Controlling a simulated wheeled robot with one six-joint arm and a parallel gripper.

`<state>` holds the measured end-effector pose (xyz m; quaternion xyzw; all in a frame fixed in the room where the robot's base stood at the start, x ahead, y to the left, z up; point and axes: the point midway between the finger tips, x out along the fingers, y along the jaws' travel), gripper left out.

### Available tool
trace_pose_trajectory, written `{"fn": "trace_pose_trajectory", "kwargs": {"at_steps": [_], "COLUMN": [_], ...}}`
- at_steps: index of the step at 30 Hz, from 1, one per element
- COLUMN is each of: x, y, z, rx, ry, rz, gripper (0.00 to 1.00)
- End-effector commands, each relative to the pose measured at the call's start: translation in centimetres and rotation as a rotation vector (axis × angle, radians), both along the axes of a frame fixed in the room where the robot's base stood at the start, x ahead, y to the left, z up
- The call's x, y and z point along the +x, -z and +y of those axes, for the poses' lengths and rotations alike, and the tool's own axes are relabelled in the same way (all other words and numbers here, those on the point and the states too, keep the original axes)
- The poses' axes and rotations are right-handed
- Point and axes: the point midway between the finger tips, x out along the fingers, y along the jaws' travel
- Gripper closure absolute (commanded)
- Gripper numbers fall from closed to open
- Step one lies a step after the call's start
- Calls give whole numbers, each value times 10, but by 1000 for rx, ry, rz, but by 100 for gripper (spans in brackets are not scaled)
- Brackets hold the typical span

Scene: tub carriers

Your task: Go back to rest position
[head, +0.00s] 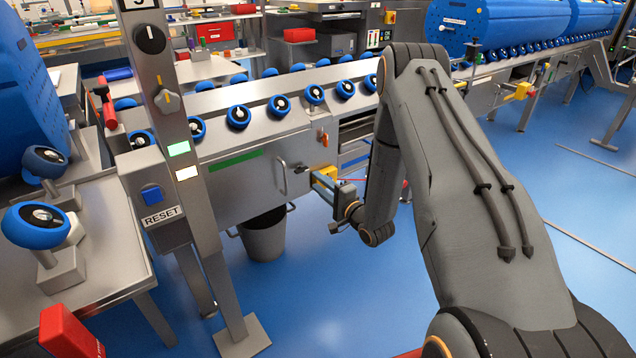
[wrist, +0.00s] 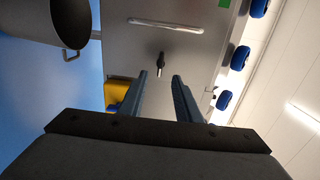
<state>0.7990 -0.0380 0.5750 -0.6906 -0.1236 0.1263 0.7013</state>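My gripper (head: 322,188) is in front of the steel conveyor cabinet (head: 240,190) in the head view, at the end of my bent arm. In the wrist view its two blue-grey fingers (wrist: 160,76) stand apart with nothing held between them. A small dark latch or knob (wrist: 161,64) on the metal face shows beyond the gap between the fingertips. I cannot tell how far it is from them. A yellow block (wrist: 117,92) is beside the left finger; it also shows near the gripper in the head view (head: 327,173).
A grey bucket (head: 264,240) hangs or stands under the cabinet. A long bar handle (wrist: 165,25) is on the cabinet. Blue floor (head: 330,300) is open below the gripper.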

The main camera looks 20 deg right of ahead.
Motion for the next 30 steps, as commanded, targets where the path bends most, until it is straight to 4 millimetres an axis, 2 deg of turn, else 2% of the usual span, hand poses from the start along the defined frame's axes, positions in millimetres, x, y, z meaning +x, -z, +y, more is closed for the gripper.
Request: {"fn": "trace_pose_trajectory", "kwargs": {"at_steps": [5, 8, 13, 17, 23, 26, 30], "x": [2, 9, 21, 19, -7, -30, -74], "y": [-2, -11, -37, -60, -95, -112, -134], "z": [1, 5, 20, 31, 47, 56, 67], "rx": [-12, -74, -304, -503, -780, -904, -1057], "ry": [1, 5, 13, 5, -48, -94, -185], "rz": [3, 22, 103, 187, 320, 389, 485], "gripper": [69, 69, 69, 69, 69, 69, 69]}}
